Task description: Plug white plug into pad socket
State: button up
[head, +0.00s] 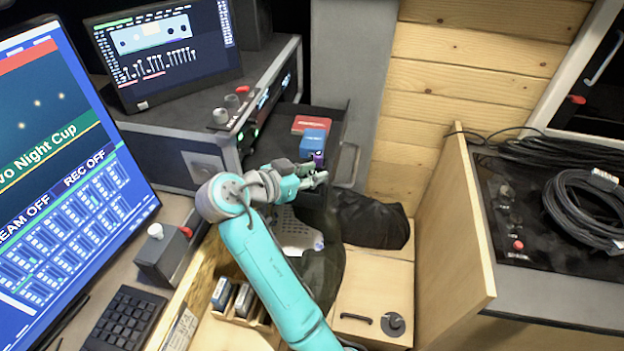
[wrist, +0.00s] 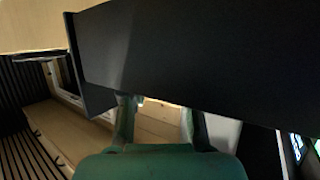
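My gripper (head: 320,176) is in front of the open dark drawer (head: 340,130), close to its near edge. In the wrist view my gripper (wrist: 156,118) shows two fingers set apart, with bare wood visible between them and nothing held. A broad dark panel (wrist: 200,60) fills the upper part of that view, close to the fingertips; I cannot tell if they touch it. I cannot make out a white plug or a pad socket in either view.
The drawer holds a red box (head: 310,124), a blue box (head: 314,142) and a small purple item (head: 318,159). A black bag (head: 370,220) lies below on the right. A wooden partition (head: 455,230) stands further right, with coiled cable (head: 590,210) beyond. Screens and a keyboard (head: 125,320) are left.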

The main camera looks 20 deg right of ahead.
aim_at(309, 172)
grip_shut()
jog(key=r, duration=1)
jog(key=shift+w+a+r, duration=0.1)
jog(key=shift+w+a, duration=0.05)
jog(key=shift+a, duration=0.05)
jog(key=w+a+r+n+t+y, duration=0.2)
jog(key=w+a+r+n+t, duration=0.1)
jog(key=a+r, duration=0.4)
jog(key=w+a+r+n+t+y, duration=0.2)
jog(key=w+a+r+n, duration=0.1)
jog(key=a+r, duration=0.5)
notch_tip(309, 172, up, 2)
jog(key=shift+w+a+t, duration=0.25)
jog(key=shift+w+t, duration=0.1)
jog(key=shift+t, duration=0.05)
